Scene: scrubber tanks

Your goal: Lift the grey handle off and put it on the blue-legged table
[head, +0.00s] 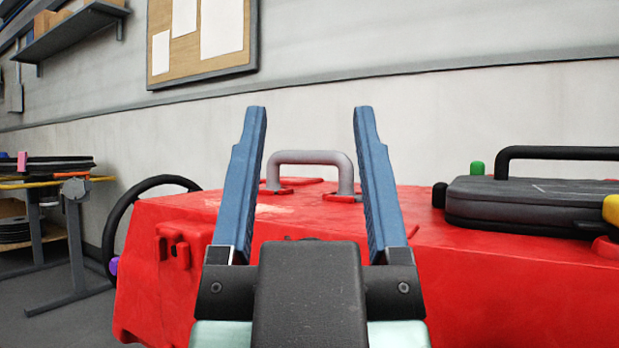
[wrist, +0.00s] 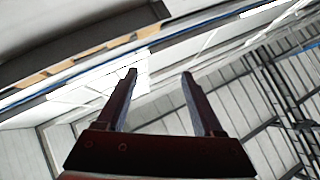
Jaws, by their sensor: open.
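The grey handle (head: 312,157) is an upright arch standing on red feet on top of the red tank (head: 470,262) in the head view. My gripper (head: 309,108) is open, with its blue fingers pointing up and spread on either side of the handle in the picture. The fingers are in front of the handle, nearer the camera, and do not hold it. In the wrist view my gripper (wrist: 159,74) is open and empty, with only wall and ceiling behind it. A table with blue legs cannot be made out in either view.
A dark case with a black handle (head: 555,152) sits on the tank at right, beside a green knob (head: 477,168). A black wheel (head: 125,205) is at the tank's left.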

